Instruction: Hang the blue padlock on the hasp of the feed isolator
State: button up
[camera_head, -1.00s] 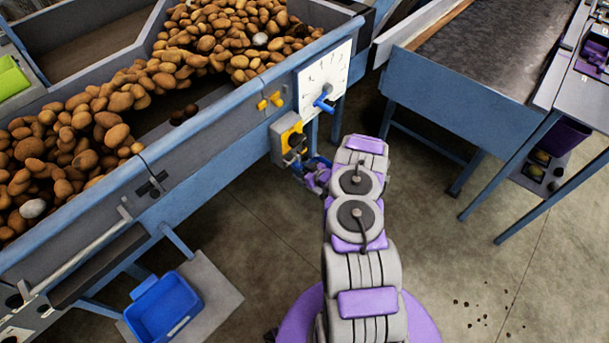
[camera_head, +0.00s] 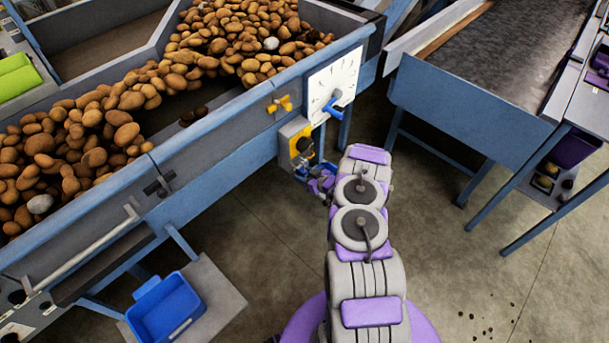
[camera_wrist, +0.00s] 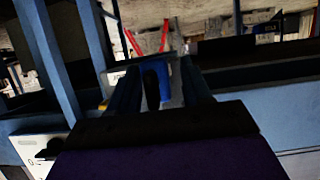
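The feed isolator (camera_head: 290,135) is a yellow-faced box with a black switch, on the side of the blue potato hopper. The shackle cannot be made out clearly. The hasp is too small to tell, and I cannot tell whether the padlock touches the isolator.
A white dial panel (camera_head: 347,75) with a blue lever (camera_head: 332,104) is right of the isolator. Yellow handles (camera_head: 280,104) sit above it. The hopper rim (camera_head: 215,118) runs alongside. A blue bin (camera_head: 165,310) is at lower left. The floor (camera_head: 455,255) at right is open.

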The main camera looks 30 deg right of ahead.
jog(key=shift+o, duration=1)
jog(key=shift+d, duration=0.1)
jog(key=shift+s+d, duration=0.1)
jog(key=shift+s+d+r, duration=0.15)
jog(key=shift+s+r, duration=0.05)
jog(key=shift+s, duration=0.15)
jog(key=p+v, duration=0.5)
jog(key=v, duration=1.1)
jog(key=shift+d, duration=0.1)
